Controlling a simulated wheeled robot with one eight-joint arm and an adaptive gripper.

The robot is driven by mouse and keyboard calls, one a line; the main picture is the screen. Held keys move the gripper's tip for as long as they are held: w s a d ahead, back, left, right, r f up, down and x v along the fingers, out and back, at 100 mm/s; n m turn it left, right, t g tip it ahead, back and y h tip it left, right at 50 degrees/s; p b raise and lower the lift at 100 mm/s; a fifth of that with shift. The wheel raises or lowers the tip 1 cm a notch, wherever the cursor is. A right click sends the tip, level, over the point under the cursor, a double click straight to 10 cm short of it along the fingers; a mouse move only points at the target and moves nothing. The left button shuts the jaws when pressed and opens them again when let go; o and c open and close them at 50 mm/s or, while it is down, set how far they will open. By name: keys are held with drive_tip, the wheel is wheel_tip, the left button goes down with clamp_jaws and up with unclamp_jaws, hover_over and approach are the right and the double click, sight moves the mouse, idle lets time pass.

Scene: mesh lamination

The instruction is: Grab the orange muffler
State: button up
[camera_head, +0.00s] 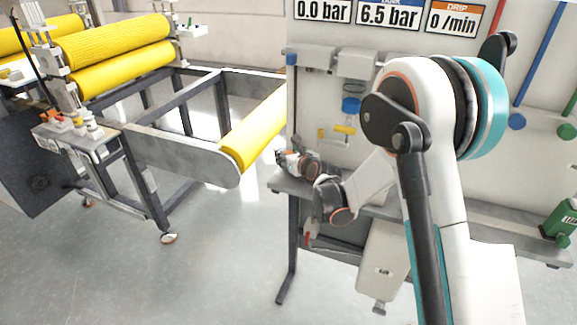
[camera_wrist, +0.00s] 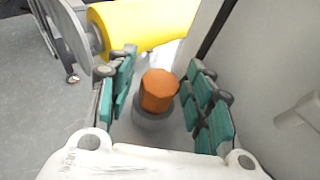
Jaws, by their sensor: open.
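The orange muffler (camera_wrist: 159,90) shows in the wrist view as an orange, faceted cap on a grey round base. It stands between the two green-padded fingers of my gripper (camera_wrist: 162,92), with a gap on each side. The fingers are open and do not touch it. In the head view my gripper (camera_head: 292,163) is at the left end of the grey shelf, beside the white panel. The muffler cannot be made out clearly there, as my gripper and wrist cover that spot.
The white panel (camera_head: 325,105) with gauges stands close beside my gripper. A grey shelf (camera_head: 292,184) runs along it. A yellow roller (camera_head: 255,130) on a grey frame is just to the left. A green device (camera_head: 562,220) sits at the shelf's right end. Open floor lies in front.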

drive_tip(key=shift+w, duration=0.1)
drive_tip(key=shift+c, duration=0.6)
clamp_jaws()
drive_tip(key=shift+r, duration=0.1)
